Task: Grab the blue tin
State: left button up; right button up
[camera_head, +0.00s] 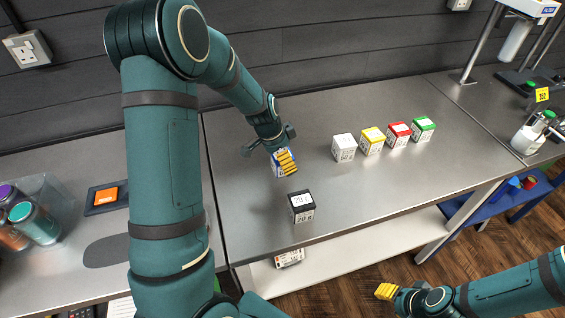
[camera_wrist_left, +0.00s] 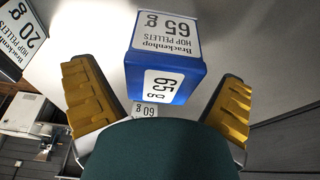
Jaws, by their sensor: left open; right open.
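The blue tin (camera_wrist_left: 178,82) has white labels reading "65 g" and "Hop pellets". It stands on the metal worktop, and in the head view (camera_head: 275,165) it is partly hidden by my left gripper (camera_head: 286,162). My left gripper is open and comes down over the tin. In the left wrist view the tin shows between and ahead of its two yellow fingers, with a gap on each side. My right gripper (camera_head: 386,292) is open and empty, low at the right, away from the worktop.
A black "20 g" tin (camera_head: 302,206) stands in front of the blue one. White (camera_head: 344,148), yellow (camera_head: 372,141), red (camera_head: 398,134) and green (camera_head: 423,129) tins stand in a row to the right. Another tin (camera_head: 290,258) lies on the shelf below. The worktop's front right is clear.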

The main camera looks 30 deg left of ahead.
pick_arm(q)
jog(key=shift+w+f, duration=0.15)
jog(key=shift+f, duration=0.45)
jog(key=c, duration=1.3)
jog(key=shift+r, duration=0.1)
jog(key=shift+c, duration=0.2)
